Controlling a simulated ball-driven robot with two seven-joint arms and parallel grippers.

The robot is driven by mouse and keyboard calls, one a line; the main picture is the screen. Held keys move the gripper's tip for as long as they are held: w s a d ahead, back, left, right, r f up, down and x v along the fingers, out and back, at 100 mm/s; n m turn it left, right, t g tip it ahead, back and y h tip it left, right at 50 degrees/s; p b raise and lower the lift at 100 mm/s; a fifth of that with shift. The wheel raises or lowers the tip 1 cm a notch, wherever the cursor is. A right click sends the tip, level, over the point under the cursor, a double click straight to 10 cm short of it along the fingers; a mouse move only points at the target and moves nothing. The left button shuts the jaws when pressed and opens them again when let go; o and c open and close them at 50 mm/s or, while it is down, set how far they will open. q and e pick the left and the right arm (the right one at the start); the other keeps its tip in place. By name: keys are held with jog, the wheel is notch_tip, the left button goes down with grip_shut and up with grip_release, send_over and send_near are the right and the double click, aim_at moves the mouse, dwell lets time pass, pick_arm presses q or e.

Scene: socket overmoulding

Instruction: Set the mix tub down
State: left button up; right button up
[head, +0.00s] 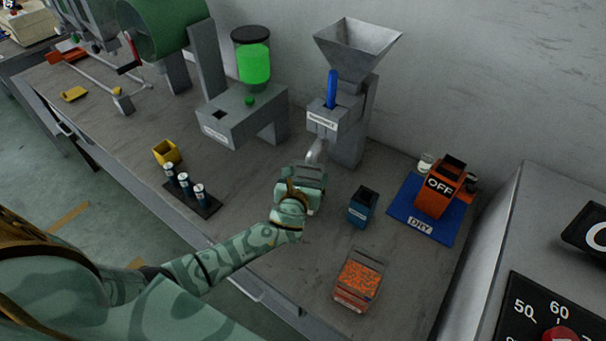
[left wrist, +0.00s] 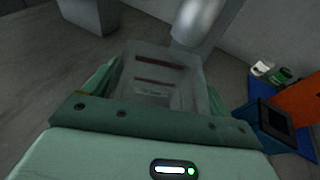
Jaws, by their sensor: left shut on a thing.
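The mix tub, a clear greyish open-topped box (left wrist: 160,75), is between the fingers of my left gripper (head: 304,190). In the left wrist view the tub looks empty, with reddish-brown bands on its walls. In the head view my gripper hides most of the tub. It is just below and in front of the grey curved spout (head: 317,152) of the hopper machine (head: 352,110). My left gripper is shut on the tub. I cannot tell whether the tub's base touches the bench. My right gripper is not in view.
A dark blue bin (head: 362,208) stands close to the right. A clear box of orange pellets (head: 359,280) is nearer the front edge. An orange "OFF" unit (head: 437,190) stands on a blue mat (head: 408,222). A vial rack (head: 207,208) is left; bare bench lies between.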

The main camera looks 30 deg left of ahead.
pick_arm(q)
jog(key=shift+w+d+f, duration=0.1)
jog(key=shift+w+d, duration=0.2)
jog(key=shift+d, duration=0.05)
jog(key=o, duration=1.1)
jog(key=shift+o, duration=0.2)
jog(key=shift+s+a, duration=0.1)
jog(key=shift+a, duration=0.1)
jog(key=shift+s+d+r, duration=0.15)
jog(key=shift+r, duration=0.1)
jog(key=p+v, duration=0.3)
jog(key=v, duration=0.8)
jog(key=shift+s, duration=0.25)
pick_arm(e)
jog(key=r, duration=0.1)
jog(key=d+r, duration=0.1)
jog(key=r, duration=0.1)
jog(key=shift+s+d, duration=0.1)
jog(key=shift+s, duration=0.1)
pick_arm(q)
jog(key=shift+r, duration=0.1)
